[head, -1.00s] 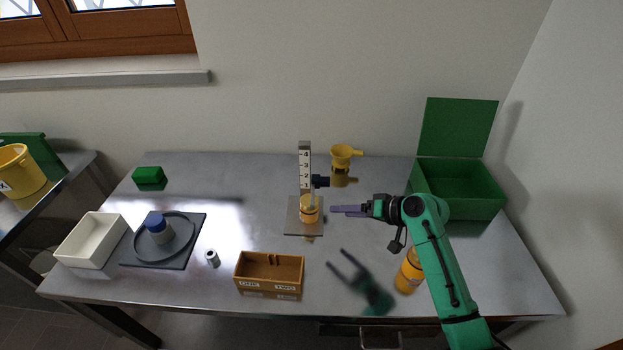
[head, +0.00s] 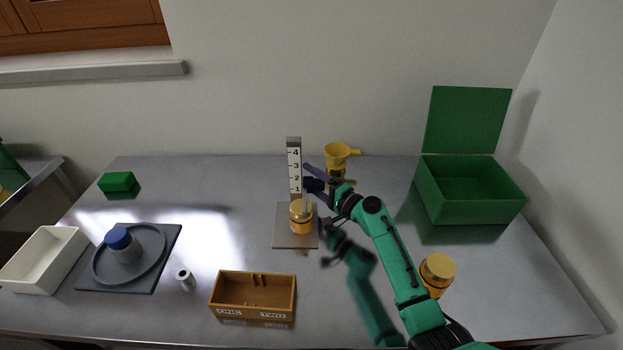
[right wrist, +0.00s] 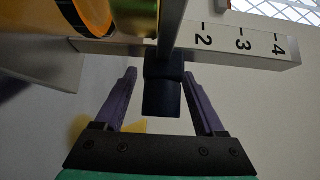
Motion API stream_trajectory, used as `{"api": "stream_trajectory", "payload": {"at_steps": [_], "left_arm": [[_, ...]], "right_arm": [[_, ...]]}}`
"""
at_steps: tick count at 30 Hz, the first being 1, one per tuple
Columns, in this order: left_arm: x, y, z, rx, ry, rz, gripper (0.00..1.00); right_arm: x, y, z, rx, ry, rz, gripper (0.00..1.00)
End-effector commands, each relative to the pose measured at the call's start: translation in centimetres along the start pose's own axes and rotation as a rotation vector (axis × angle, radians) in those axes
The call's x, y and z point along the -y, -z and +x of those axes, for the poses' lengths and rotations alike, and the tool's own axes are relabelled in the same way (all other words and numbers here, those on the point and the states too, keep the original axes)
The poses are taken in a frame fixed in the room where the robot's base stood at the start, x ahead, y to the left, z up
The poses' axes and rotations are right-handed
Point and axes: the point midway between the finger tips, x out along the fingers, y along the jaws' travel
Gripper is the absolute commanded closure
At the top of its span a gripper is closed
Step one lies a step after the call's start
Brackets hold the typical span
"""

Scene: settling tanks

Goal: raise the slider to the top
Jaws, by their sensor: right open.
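The slider is a dark navy block (head: 312,186) sticking out from an upright grey post (head: 294,144) with a scale numbered 1 to 4. It stands low, at about mark 1. My right gripper (head: 315,177) is open beside the post, with its purple fingers around the slider. In the right wrist view the slider (right wrist: 162,92) lies between the two fingers of my right gripper (right wrist: 160,74), with a visible gap on each side. My left gripper is not in view.
A yellow-orange jar (head: 301,218) stands at the post's foot on a grey plate (head: 283,238). A yellow funnel (head: 338,153) is just behind the gripper. An open green box (head: 468,205) stands to the right, a brown tray (head: 253,296) in front, and another jar (head: 437,270) near my arm.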

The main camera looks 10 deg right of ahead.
Motion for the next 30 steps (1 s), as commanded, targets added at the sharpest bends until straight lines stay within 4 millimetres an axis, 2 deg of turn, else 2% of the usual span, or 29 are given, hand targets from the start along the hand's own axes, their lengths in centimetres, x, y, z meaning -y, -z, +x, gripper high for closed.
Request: {"api": "stream_trajectory", "payload": {"at_steps": [2, 3, 8, 9, 30], "left_arm": [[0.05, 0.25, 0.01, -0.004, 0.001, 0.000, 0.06], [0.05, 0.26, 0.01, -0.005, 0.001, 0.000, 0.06], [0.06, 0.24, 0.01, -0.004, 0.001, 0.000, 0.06], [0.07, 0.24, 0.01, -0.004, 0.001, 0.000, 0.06], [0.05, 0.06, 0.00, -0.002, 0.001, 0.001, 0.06]], "right_arm": [[-0.03, -0.01, -0.03, 0.000, 0.000, 0.000, 0.29], [-0.03, -0.01, -0.03, 0.001, 0.000, 0.000, 0.36], [-0.04, -0.01, -0.05, 0.001, -0.001, -0.001, 0.97], [-0.04, -0.01, -0.05, 0.001, -0.001, -0.001, 1.00], [0.01, 0.02, -0.06, 0.000, 0.000, -0.002, 1.00]]}}
